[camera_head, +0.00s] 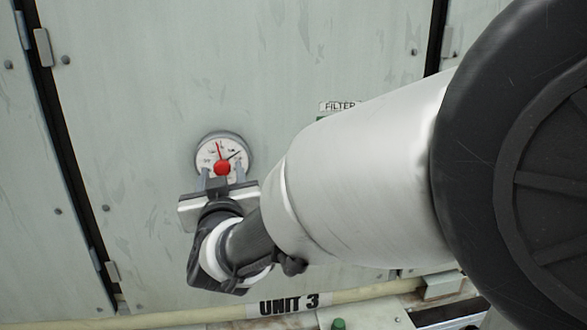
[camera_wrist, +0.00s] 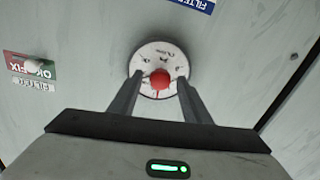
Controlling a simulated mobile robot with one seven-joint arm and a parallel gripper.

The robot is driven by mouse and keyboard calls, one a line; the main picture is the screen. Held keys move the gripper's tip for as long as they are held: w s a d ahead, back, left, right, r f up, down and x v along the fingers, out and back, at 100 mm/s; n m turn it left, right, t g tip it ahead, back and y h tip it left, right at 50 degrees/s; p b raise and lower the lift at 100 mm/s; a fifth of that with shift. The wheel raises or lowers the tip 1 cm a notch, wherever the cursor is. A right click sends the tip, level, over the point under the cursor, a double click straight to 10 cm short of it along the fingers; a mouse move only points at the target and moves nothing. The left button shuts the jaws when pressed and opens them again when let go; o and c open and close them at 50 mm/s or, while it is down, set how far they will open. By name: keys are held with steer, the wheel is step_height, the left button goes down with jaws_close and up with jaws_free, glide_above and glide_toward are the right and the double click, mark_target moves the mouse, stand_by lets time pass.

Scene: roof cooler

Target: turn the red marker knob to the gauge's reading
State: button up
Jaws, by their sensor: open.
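The round gauge (camera_head: 211,153) with a white dial sits on the pale cabinet panel in the head view, and it also shows in the wrist view (camera_wrist: 148,60). The red marker knob (camera_head: 222,167) is at its centre, with a thin red pointer going up and slightly left. A dark needle points up and right, apart from the red pointer. In the wrist view the knob (camera_wrist: 160,78) lies between my fingers. My gripper (camera_head: 221,172) is open, one finger on each side of the knob, with a gap visible. Contact cannot be told.
A "FILTER" label (camera_head: 339,106) is partly hidden behind my arm. A green and red "OK FIX" sign (camera_wrist: 32,68) is left of the gauge in the wrist view. A pale pipe (camera_head: 190,316) with a "UNIT 3" label (camera_head: 289,304) runs below.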

steer(key=shift+w+a, duration=0.15)
steer(key=shift+w, duration=0.3)
steer(key=shift+c, duration=0.2)
steer(key=c, duration=1)
